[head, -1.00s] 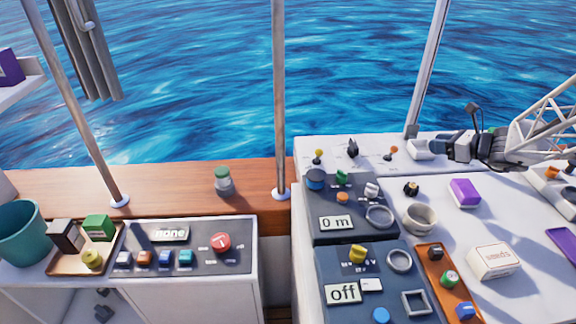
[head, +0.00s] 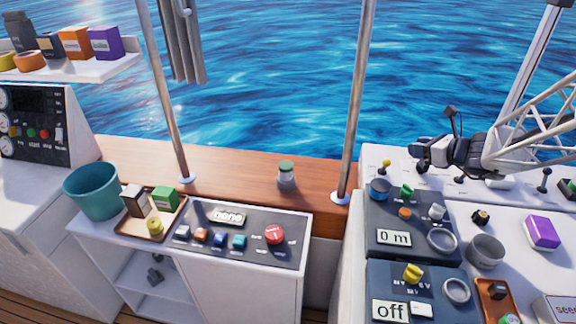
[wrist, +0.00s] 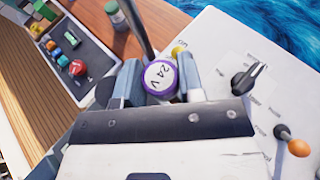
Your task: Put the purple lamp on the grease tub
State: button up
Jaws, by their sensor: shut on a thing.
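My gripper (head: 422,154) is above the back of the right-hand white console. In the wrist view, my gripper (wrist: 160,85) is shut on the purple lamp (wrist: 160,77), a round piece with a purple rim and a white face marked "24 V". I cannot make the lamp out in the head view. A small grey jar with a green lid (head: 286,176), which may be the grease tub, stands upright on the wooden ledge, left of my gripper and apart from it. The jar also shows at the top of the wrist view (wrist: 117,17).
A metal post (head: 354,110) rises from the ledge between the jar and my gripper. Another post (head: 166,100) stands left of the jar. Levers stick up from the console, one with an orange knob (wrist: 299,147). The wooden ledge (head: 235,160) is clear around the jar.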

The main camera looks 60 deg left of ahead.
jog(key=s+a+n+g, duration=0.1)
jog(key=s+a+g, duration=0.1)
jog(key=s+a, duration=1.05)
jog(key=s+a+n+g, duration=0.1)
jog(key=s+a+n, duration=0.1)
jog(key=s+a, duration=1)
jog(key=s+d+f, duration=0.2)
jog(key=d+f, duration=0.1)
jog(key=f, duration=0.9)
jog(key=shift+s+f+h, duration=0.2)
jog(key=shift+f+h, duration=0.05)
jog(key=shift+h, duration=0.15)
send_over(287, 165)
jog(key=shift+a+f, duration=0.1)
jog(key=shift+f, duration=0.65)
